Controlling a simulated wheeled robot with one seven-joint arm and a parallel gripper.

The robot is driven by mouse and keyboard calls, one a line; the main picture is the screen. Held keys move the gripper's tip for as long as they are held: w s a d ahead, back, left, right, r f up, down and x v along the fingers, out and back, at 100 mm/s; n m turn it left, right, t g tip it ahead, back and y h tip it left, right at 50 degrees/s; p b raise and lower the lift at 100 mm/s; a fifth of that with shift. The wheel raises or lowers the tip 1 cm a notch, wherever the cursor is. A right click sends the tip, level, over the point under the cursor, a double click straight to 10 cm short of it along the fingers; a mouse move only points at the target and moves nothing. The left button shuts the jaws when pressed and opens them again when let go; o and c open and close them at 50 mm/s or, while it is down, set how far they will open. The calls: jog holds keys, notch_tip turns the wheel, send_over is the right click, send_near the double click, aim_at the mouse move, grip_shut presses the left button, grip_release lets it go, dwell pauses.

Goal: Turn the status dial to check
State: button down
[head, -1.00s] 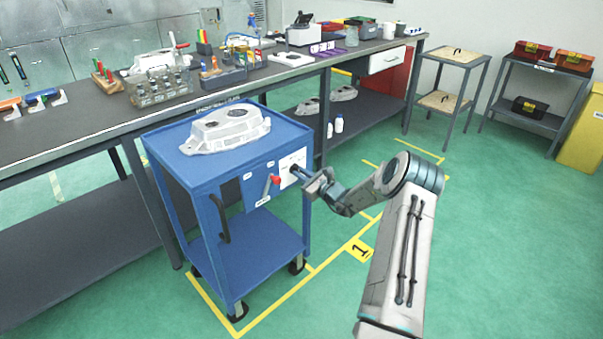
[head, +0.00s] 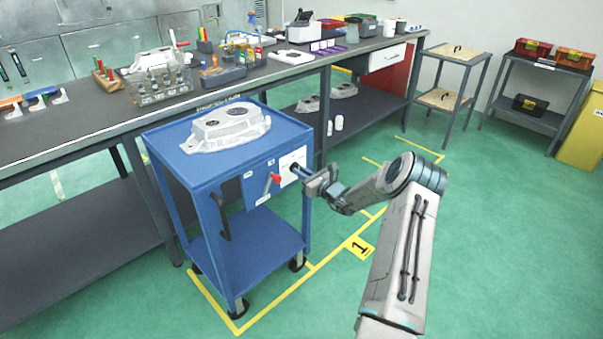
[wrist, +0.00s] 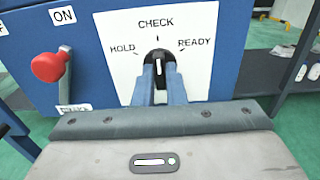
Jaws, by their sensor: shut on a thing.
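The status dial (wrist: 157,58) is a black round knob with a white pointer line, on a white panel (wrist: 112,30) marked HOLD, CHECK and READY. Its pointer stands upright, toward the CHECK mark at the top. My gripper (wrist: 160,66) is shut on the knob, one blue finger on each side of it. The fingers hide the knob's lower part. In the head view the panel (head: 298,158) is on the end of the blue cart (head: 180,172), with my gripper (head: 294,168) against it; the dial itself is too small to read there.
A red-knobbed lever (wrist: 50,67) sits left of the dial, near an ON label (wrist: 64,14). A light casting (head: 228,128) lies on the cart top. A long workbench (head: 110,112) stands behind. Green floor is free to the right of the cart.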

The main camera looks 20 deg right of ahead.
jog(key=c, duration=1.5)
grip_release()
jog(key=shift+s+d, duration=0.1)
jog(key=v, duration=1.3)
jog(key=shift+s+p, duration=0.35)
jog(key=shift+p, duration=0.05)
jog(key=s+a+r+n+g+y+p, duration=0.1)
jog(key=s+a+r+n+g+p, duration=0.1)
jog(key=s+a+r+n+g, duration=0.35)
jog(key=s+a+r+n+g+y+p, duration=0.25)
jog(key=a+r+n, duration=0.35)
jog(key=a, duration=0.5)
jog(key=s+a+r+n+g+p, duration=0.25)
jog(key=a+r+n+g, duration=0.3)
jog(key=a, duration=0.35)
jog(key=s+r+n+h+p, duration=0.2)
jog(key=s+r+n+h, duration=0.1)
jog(key=s+r+n, duration=0.2)
jog(key=s+r+n+h+p, duration=0.2)
jog(key=s+r+n, duration=0.3)
jog(key=s, duration=0.4)
jog(key=s+r+n+h+p, duration=0.2)
jog(key=s+r+n+h, duration=0.2)
jog(key=s, duration=0.3)
jog(key=shift+a+r+n+g+h, duration=0.35)
jog(key=shift+r+n, duration=0.05)
jog(key=shift+r, duration=0.15)
